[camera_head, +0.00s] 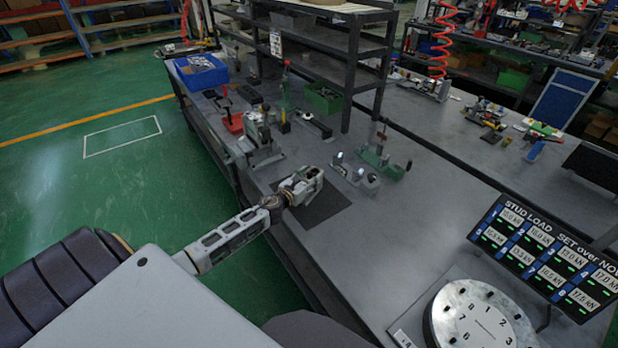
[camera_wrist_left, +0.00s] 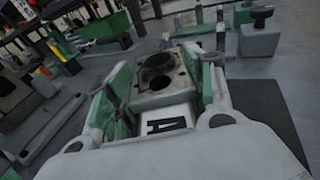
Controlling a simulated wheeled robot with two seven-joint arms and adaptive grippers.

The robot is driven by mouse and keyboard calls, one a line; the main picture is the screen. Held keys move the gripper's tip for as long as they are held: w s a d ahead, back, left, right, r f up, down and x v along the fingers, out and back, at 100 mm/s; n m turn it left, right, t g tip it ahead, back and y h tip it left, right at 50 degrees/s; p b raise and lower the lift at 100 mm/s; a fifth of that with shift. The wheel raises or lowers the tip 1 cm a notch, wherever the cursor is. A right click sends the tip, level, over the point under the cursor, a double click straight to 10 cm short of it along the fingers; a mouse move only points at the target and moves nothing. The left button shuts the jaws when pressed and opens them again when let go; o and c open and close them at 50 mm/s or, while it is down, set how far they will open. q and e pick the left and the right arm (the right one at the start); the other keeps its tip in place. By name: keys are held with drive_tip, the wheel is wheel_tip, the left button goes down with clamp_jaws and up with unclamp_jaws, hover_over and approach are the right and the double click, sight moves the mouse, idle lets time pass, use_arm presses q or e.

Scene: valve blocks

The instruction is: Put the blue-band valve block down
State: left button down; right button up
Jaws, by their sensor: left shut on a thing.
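My left gripper (camera_head: 306,184) is over the near part of the bench, at the dark mat (camera_head: 328,206). In the left wrist view its green-padded fingers (camera_wrist_left: 162,92) are shut on a grey valve block (camera_wrist_left: 160,75), one finger on each side. The block has two dark round bores on top and a white label with a black letter A. No blue band shows on the visible faces. The mat also shows at the right of the wrist view (camera_wrist_left: 268,108). I cannot tell whether the block touches the mat. My right gripper is in neither view.
Beside the mat stand a grey fixture (camera_head: 355,174) and a green toggle clamp (camera_head: 382,158). Another clamp fixture (camera_head: 258,138) and a blue bin (camera_head: 201,72) stand farther back. A numbered round plate (camera_head: 480,318) and a display (camera_head: 548,258) are at front right. The bench between is clear.

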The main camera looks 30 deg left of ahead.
use_arm(q)
drive_tip(key=shift+r, duration=0.15)
drive_tip(key=c, duration=0.6)
unclamp_jaws()
drive_tip(key=shift+o, duration=0.2)
drive_tip(key=s+r+b, duration=0.1)
drive_tip(key=s, duration=1.1)
drive_tip(key=shift+r, duration=0.35)
drive_tip(key=shift+o, duration=0.4)
